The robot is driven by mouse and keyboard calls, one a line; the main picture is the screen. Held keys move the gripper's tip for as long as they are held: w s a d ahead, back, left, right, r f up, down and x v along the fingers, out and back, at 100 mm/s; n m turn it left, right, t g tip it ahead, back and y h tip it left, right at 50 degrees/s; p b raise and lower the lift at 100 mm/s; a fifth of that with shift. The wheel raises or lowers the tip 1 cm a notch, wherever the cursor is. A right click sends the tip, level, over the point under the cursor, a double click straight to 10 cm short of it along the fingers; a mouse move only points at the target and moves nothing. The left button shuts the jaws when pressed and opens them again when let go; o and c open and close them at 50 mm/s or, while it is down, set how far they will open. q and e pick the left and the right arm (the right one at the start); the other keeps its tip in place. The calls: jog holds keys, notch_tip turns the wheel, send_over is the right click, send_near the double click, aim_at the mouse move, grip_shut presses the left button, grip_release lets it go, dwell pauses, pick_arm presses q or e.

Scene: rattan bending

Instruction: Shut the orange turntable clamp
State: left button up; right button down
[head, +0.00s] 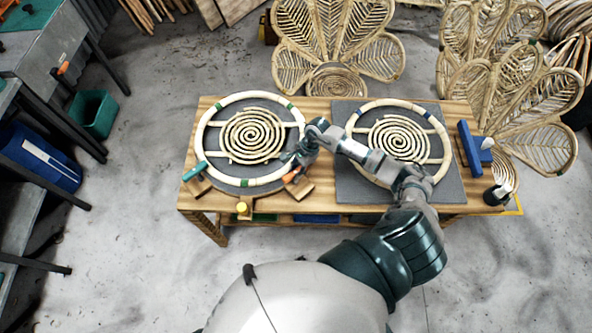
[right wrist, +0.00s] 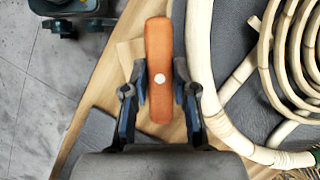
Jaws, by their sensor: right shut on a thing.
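The orange turntable clamp (head: 290,177) sits at the front right edge of the left rattan ring (head: 199,130). In the right wrist view its orange handle (right wrist: 159,45) stands upright in the picture, with a pale round spot on it. My right gripper (head: 296,162) is shut on the handle, one finger on each side of its lower half. In the right wrist view the gripper (right wrist: 159,95) partly frames the handle, and the white ring (right wrist: 205,75) lies just to its right. In the head view the arm hides part of the clamp. My left gripper is not in view.
A teal clamp (head: 194,171) sits at the left ring's front left, and a yellow knob (head: 241,208) is at the table's front edge. A second ring (head: 437,127) lies on a grey mat (head: 456,190) at right. A blue tool (head: 470,148) stands beyond it.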

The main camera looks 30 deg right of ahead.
jog(key=m, duration=0.1)
jog(key=m+t, duration=0.1)
jog(key=m, duration=0.1)
jog(key=m+t, duration=0.1)
jog(key=m, duration=0.1)
jog(key=shift+s+d, duration=0.1)
jog(key=shift+d, duration=0.2)
jog(key=m, duration=0.2)
jog(key=m+t+h, duration=0.1)
jog(key=m, duration=0.2)
jog(key=shift+s+a+m+t+h, duration=0.1)
jog(key=shift+a+m+t+h, duration=0.2)
jog(key=shift+m+t, duration=0.1)
jog(key=m, duration=0.2)
jog(key=m+h, duration=0.1)
jog(key=m, duration=0.1)
jog(key=shift+m+t+h, duration=0.3)
jog(key=shift+m+t, duration=0.1)
jog(key=shift+f+m, duration=0.1)
jog(key=shift+m, duration=0.2)
jog(key=c, duration=0.9)
grip_release()
jog(key=v, duration=1.2)
jog(key=shift+s, duration=0.1)
